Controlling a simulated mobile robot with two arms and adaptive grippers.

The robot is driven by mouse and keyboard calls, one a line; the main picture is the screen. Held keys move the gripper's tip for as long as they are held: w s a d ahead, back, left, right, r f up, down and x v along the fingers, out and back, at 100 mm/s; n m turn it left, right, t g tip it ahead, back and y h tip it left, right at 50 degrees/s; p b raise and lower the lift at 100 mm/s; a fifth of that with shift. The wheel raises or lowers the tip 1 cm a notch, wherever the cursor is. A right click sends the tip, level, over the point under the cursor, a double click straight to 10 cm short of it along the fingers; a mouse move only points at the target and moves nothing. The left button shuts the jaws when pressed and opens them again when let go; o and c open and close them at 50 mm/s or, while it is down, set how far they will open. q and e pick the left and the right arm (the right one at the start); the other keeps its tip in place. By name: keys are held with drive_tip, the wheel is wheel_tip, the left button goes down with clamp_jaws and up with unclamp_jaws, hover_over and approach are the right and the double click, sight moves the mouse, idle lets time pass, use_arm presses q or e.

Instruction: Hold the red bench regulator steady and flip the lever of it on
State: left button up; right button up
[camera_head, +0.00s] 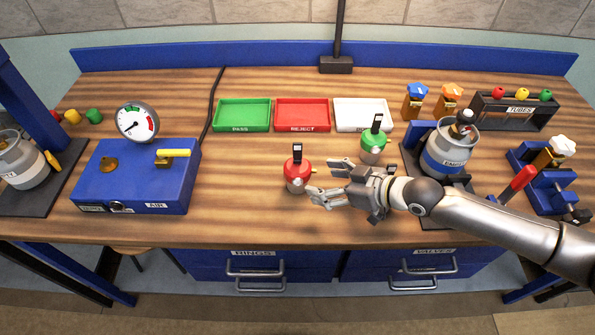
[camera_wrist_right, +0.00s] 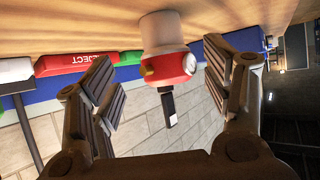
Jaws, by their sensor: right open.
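The red bench regulator (camera_head: 297,174) stands upright on the wooden bench, left of my right gripper. It has a red top, a pale lower body and a black lever (camera_head: 297,153) standing up from the top. My right gripper (camera_head: 318,180) is open, its fingers pointing left at the regulator. In the right wrist view the regulator (camera_wrist_right: 166,62) appears upside down between the two open fingers (camera_wrist_right: 165,90), with a gap to each finger and no visible grip. Its black lever (camera_wrist_right: 169,107) also shows there. My left gripper is not in view.
A green regulator (camera_head: 374,147) stands behind my right gripper. A blue gauge box (camera_head: 130,185) is on the left, and a grey canister (camera_head: 449,150) on the right. Green, red and white trays (camera_head: 302,115) line the back. The bench left of the red regulator is clear.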

sight(304, 178)
drive_tip(key=b+x, duration=0.3)
drive_tip(key=x, duration=0.4)
drive_tip(key=shift+w, duration=0.15)
